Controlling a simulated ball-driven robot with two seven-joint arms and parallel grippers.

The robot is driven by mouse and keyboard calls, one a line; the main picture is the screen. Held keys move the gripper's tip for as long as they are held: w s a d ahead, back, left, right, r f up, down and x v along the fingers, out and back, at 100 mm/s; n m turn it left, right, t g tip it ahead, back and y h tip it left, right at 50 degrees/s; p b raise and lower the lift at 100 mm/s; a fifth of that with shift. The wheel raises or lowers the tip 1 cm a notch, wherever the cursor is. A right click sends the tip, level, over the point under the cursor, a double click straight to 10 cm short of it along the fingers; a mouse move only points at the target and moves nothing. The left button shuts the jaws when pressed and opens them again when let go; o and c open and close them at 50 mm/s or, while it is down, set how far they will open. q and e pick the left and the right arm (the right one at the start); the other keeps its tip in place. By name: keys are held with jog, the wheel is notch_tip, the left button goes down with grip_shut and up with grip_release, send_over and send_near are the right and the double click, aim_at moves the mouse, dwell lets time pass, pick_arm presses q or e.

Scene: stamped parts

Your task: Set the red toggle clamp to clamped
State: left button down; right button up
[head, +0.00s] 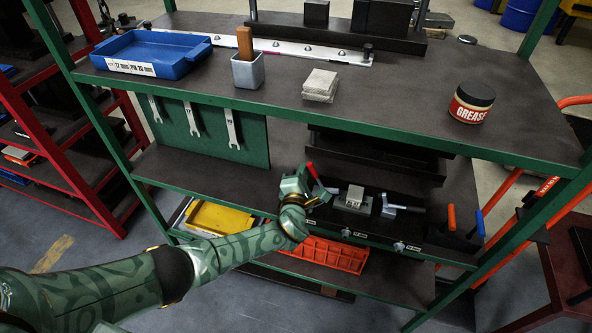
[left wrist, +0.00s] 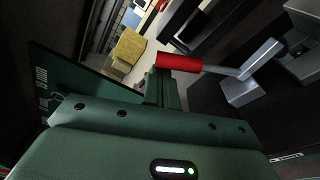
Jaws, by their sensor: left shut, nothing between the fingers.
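The red toggle clamp's red handle (head: 312,171) stands up at a slant beside my left gripper (head: 306,188) on the lower shelf in the head view. In the left wrist view its red grip (left wrist: 179,62) lies across the tips of my left gripper (left wrist: 162,84), with a grey metal lever (left wrist: 262,58) running right to a grey base (left wrist: 240,91). My left gripper is shut and empty, its tips close to the red grip; I cannot tell whether they touch. My arm and gripper hide part of the clamp in the head view. My right gripper is not in view.
Orange (head: 451,217) and blue (head: 480,223) handles rise farther right. An orange crate (head: 326,254) sits below.

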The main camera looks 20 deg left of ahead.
pick_arm(q)
jog(key=shift+d+r+m+p, duration=0.25)
jog(key=shift+d+r+m, duration=0.05)
jog(key=shift+d+m, duration=0.3)
jog(key=shift+d+r+m+p, duration=0.25)
jog(key=shift+d+m, duration=0.2)
jog(key=shift+m, duration=0.25)
jog(key=shift+d, duration=0.1)
